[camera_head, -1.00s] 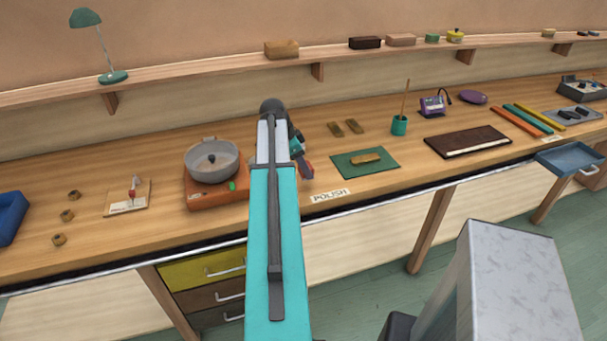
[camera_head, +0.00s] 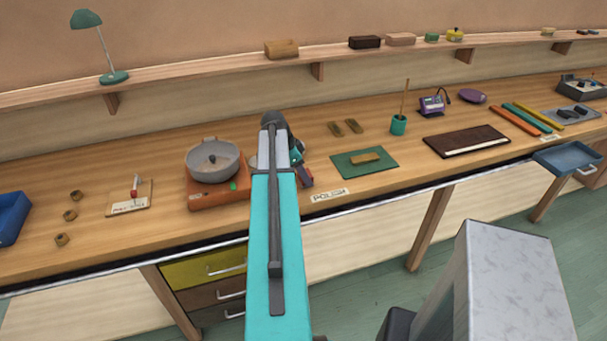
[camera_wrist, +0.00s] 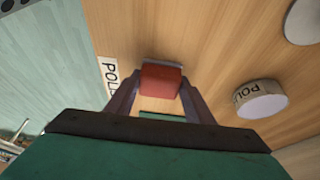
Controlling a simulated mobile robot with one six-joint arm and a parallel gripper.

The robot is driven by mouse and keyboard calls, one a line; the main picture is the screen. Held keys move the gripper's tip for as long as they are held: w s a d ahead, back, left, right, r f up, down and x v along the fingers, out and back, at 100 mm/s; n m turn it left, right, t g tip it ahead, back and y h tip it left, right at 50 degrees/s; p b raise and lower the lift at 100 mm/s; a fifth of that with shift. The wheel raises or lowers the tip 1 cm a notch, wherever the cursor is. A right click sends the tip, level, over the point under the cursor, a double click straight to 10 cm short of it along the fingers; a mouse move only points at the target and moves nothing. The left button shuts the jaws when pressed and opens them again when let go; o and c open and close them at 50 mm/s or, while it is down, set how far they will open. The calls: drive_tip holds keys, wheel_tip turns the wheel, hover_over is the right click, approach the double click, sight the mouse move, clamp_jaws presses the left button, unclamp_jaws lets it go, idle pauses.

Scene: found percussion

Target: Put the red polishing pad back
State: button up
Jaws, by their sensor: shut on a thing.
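The red polishing pad (camera_wrist: 161,82) is a red block between the fingers of my gripper (camera_wrist: 160,98) in the wrist view. My gripper is shut on it. In the head view my gripper (camera_head: 305,175) is mostly hidden behind my teal arm, over the bench left of the green mat (camera_head: 347,169). A little red shows there. The POLISH label (camera_head: 330,195) lies at the bench's front edge, just right of the gripper. It also shows left of the pad in the wrist view (camera_wrist: 109,78). I cannot tell whether the pad touches the bench.
A tan block (camera_head: 366,157) lies on the green mat. A grey pan (camera_head: 212,161) on an orange base (camera_head: 217,196) stands left of my arm. A labelled round container (camera_wrist: 262,99) is right of my gripper in the wrist view. A green cup (camera_head: 398,125) stands farther back.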

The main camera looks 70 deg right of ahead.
drive_tip(key=shift+f, duration=0.1)
drive_tip(key=o, duration=1)
drive_tip(key=shift+r, duration=0.2)
drive_tip(key=shift+b+v, duration=1.9)
drive_tip(key=shift+v, duration=4)
drive_tip(key=shift+r, duration=0.1)
